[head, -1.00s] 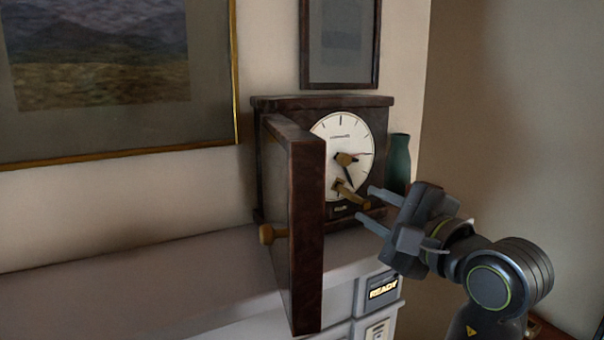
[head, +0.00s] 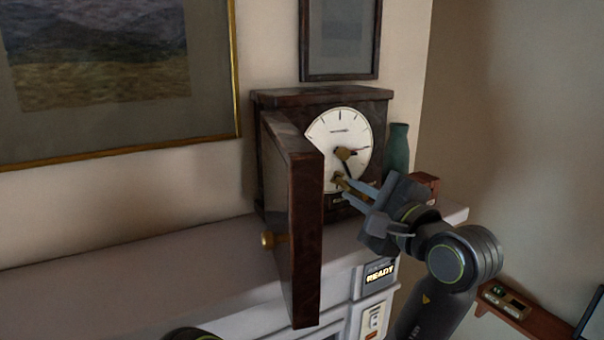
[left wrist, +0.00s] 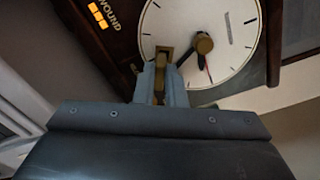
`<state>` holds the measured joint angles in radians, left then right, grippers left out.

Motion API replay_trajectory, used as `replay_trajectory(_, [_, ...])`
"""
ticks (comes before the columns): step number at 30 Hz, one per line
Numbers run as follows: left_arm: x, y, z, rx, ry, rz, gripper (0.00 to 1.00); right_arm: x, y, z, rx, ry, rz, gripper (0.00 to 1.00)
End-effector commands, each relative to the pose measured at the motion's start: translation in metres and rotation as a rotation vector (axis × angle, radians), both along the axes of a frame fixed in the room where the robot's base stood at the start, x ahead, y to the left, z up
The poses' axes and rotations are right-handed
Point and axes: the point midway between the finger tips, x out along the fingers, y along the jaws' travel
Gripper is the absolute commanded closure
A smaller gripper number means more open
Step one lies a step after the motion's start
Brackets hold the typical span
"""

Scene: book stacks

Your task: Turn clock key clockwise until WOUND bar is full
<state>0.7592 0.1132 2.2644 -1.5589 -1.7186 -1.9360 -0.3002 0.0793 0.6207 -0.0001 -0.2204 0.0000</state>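The dark wooden clock (head: 268,101) stands on a pale shelf, its white dial (head: 345,130) facing out and its door (head: 306,240) swung open. The brass clock key (left wrist: 162,58) sits low on the dial; it also shows in the head view (head: 338,180). My left gripper (left wrist: 161,84) is at the key, its two fingers closed on either side of it. In the head view the left gripper (head: 352,191) partly covers the key. The WOUND bar (left wrist: 97,15) shows three orange segments near the picture's edge. My right gripper is out of view.
The open door with its brass knob (head: 267,239) stands out left of my gripper. A green vase (head: 397,150) and a reddish-brown block (head: 427,183) are at the right. A READY display (head: 379,273) is on the shelf front. The shelf (head: 150,285) is bare at left.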

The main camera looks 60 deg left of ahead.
Motion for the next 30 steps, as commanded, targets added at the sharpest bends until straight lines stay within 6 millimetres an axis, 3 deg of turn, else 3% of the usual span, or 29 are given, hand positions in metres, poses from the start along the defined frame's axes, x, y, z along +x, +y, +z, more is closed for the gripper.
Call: replay_trajectory(30, [-0.0004,0.0022,-0.0025,-0.008,0.002,0.002,1.00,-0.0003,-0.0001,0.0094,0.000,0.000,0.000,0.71])
